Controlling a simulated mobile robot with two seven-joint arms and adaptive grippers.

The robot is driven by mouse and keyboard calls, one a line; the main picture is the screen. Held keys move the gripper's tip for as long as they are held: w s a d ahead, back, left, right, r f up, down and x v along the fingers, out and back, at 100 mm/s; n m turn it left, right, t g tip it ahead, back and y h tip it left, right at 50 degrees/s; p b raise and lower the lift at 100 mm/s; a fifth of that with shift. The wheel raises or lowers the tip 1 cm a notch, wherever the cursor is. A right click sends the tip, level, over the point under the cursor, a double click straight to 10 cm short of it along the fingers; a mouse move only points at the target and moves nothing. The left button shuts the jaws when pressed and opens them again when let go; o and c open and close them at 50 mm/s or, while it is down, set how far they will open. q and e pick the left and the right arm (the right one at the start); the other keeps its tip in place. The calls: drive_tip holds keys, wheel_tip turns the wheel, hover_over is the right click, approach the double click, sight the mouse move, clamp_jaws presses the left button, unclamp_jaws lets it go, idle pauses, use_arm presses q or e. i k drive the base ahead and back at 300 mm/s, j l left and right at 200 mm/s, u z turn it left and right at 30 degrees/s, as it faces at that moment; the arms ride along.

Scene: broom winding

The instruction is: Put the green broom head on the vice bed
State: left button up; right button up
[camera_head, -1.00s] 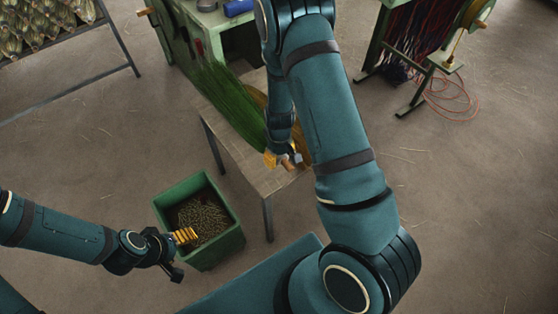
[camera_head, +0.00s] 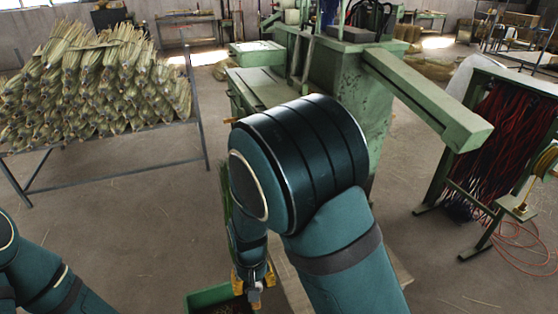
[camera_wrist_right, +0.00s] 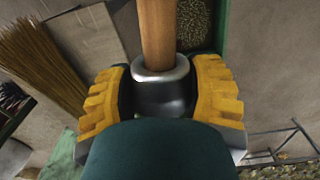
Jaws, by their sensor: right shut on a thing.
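My right gripper (camera_head: 254,290) is low in the middle of the head view, with yellow fingers. In the right wrist view the fingers (camera_wrist_right: 162,95) are shut around the dark collar of a wooden stub (camera_wrist_right: 158,35) with a metal ring. A narrow strip of the green broom head (camera_head: 226,190) shows beside my right arm; most of it is hidden behind the arm. The green machine (camera_head: 355,90) stands ahead, with a flat bed (camera_head: 262,88) at its left; my arm partly blocks it. My left gripper is out of view.
A green bin (camera_head: 207,298) is below my right gripper. A tan broom (camera_wrist_right: 42,60) shows in the wrist view. A rack of straw bundles (camera_head: 95,90) stands left, and a cord stand (camera_head: 500,130) right. The floor between rack and machine is clear.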

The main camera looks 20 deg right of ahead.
sight(277, 95)
drive_tip(key=j+u, duration=0.1)
drive_tip(key=u, duration=0.85)
drive_tip(key=i+j+u, duration=0.15)
drive_tip(key=j, duration=0.25)
drive_tip(key=i+j+u, duration=0.15)
drive_tip(key=j, duration=0.2)
drive_tip(key=i+j+u, duration=0.15)
drive_tip(key=j, duration=0.2)
drive_tip(key=i+j+u, duration=0.15)
drive_tip(key=j, duration=0.2)
drive_tip(key=i+j, duration=0.3)
drive_tip(key=i, duration=0.15)
drive_tip(key=i+j+z, duration=0.15)
drive_tip(key=i, duration=0.3)
drive_tip(key=i+z, duration=0.8)
drive_tip(key=z, duration=0.2)
drive_tip(key=i+j+z, duration=0.1)
drive_tip(key=i+z, duration=0.25)
drive_tip(key=i, duration=0.8)
drive_tip(key=i+z, duration=0.3)
drive_tip(key=i, duration=0.25)
drive_tip(key=i+j+z, duration=0.25)
drive_tip(key=i, duration=0.3)
drive_tip(key=i+z, duration=0.45)
drive_tip(key=i+j+z, duration=0.25)
drive_tip(key=z, duration=0.25)
